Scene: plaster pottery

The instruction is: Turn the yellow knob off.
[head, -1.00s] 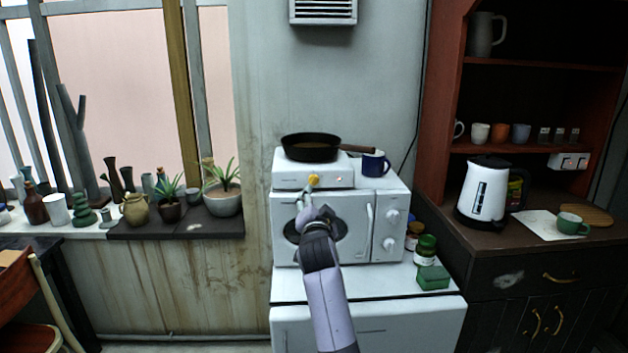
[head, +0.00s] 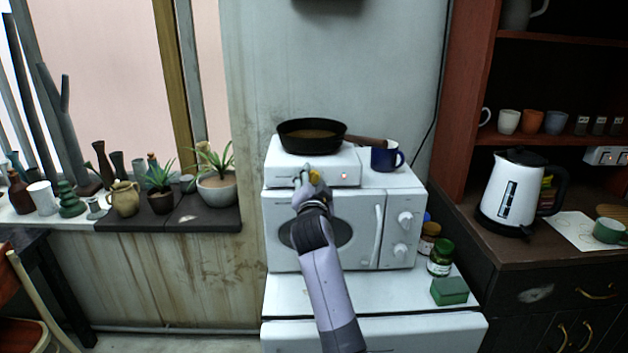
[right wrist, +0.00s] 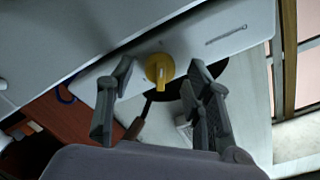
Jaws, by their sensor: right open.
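The yellow knob (right wrist: 159,70) is on the front panel of a small white hot plate (head: 285,168). In the head view the knob (head: 315,177) is partly hidden by my right gripper (head: 306,178). In the right wrist view my right gripper (right wrist: 160,88) is open, with one finger on each side of the knob and visible gaps between. I cannot tell whether the fingertips reach its depth. A small red light (head: 344,176) shows on the panel right of the knob. My left gripper is not in view.
A black pan (head: 311,136) sits on the hot plate. A blue mug (head: 384,157) stands beside it on the white microwave (head: 366,262). Jars and a green box (head: 449,291) are at the lower right. A kettle (head: 511,195) stands on the right cabinet.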

